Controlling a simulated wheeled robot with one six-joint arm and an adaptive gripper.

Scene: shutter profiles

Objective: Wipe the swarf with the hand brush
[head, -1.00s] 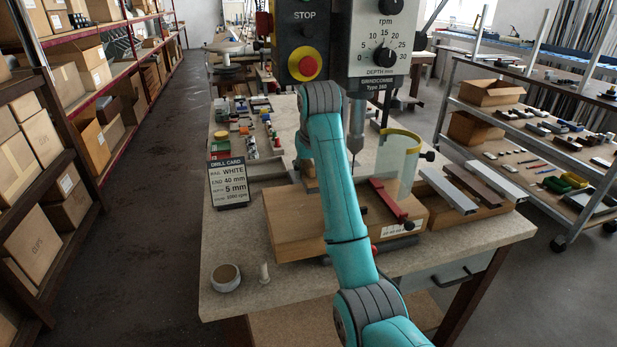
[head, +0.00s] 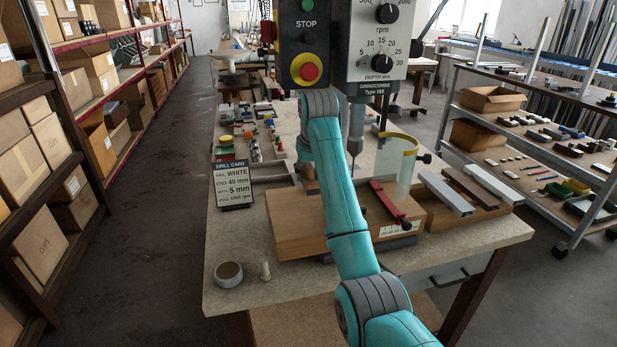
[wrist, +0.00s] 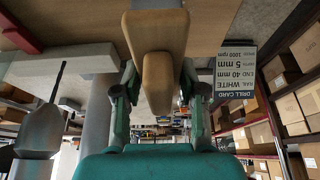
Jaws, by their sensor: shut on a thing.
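My gripper (wrist: 157,82) is shut on the wooden handle of the hand brush (wrist: 157,45) in the wrist view, which is upside down. The brush is pale wood, with the handle between the two fingers and a broader body beyond them. Its bristles cannot be made out. The brush is over or close to the wooden board (head: 290,228) under the drill. In the head view my teal arm hides most of the gripper and brush. I cannot make out any swarf in either view.
The drill press (head: 376,60) stands above the board, with a clear guard (head: 399,165) and a red fence (head: 388,201). A drill card (head: 233,184) stands to the left. A tape roll (head: 228,275) is at the front. Rail profiles (head: 446,193) lie to the right.

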